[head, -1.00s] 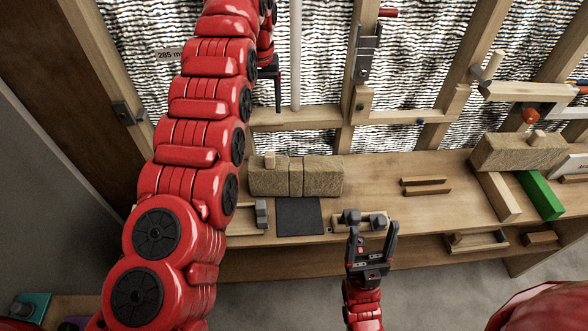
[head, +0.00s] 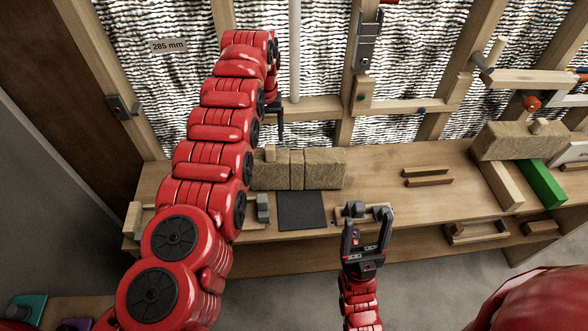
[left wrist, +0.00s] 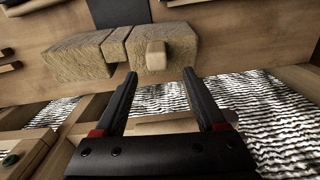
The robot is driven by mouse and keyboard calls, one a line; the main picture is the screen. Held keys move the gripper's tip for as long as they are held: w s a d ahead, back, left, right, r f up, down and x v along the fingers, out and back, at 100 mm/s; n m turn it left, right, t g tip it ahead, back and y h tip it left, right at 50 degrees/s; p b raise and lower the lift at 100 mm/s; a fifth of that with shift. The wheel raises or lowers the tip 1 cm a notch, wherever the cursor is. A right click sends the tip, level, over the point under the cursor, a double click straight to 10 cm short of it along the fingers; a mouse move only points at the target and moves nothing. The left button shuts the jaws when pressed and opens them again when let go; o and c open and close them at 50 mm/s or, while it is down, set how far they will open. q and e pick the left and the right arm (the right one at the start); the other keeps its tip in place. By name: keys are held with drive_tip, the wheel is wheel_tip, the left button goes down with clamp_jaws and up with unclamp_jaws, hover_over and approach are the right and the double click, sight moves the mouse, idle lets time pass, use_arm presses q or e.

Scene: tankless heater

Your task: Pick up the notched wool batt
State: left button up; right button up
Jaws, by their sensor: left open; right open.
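A tan wool batt (head: 325,170) lies on the wooden bench, with narrow vertical lines near its middle and a small wooden block (head: 270,153) at its left end. In the left wrist view the batt (left wrist: 80,58) lies beyond my fingertips, the block (left wrist: 156,56) nearest them. A second batt (head: 505,143) lies at the right, also with a block; I cannot tell a notch on it. My left gripper (head: 278,128) hangs above and behind the first batt, partly hidden by my arm; its fingers (left wrist: 157,72) are open and empty. My right gripper (head: 368,218) is open at the bench's front edge.
A dark square mat (head: 301,211) lies in front of the first batt. Wooden strips (head: 428,180) and a green bar (head: 543,185) lie to the right. Wall studs and a white vertical pipe (head: 295,50) stand behind the bench. Bench around the strips is clear.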

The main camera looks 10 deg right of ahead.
sight(270, 145)
use_arm(q)
drive_tip(key=f, duration=0.2)
drive_tip(key=s+f, duration=0.1)
drive_tip(key=f, duration=0.1)
drive_tip(key=shift+d+f+p, duration=0.2)
drive_tip(key=shift+f+p, duration=0.05)
drive_tip(key=shift+p, duration=0.05)
drive_tip(key=shift+w+a+f, duration=0.1)
drive_tip(key=shift+w+f, duration=0.15)
drive_tip(key=shift+s, duration=0.1)
drive_tip(key=c, duration=0.5)
clamp_jaws()
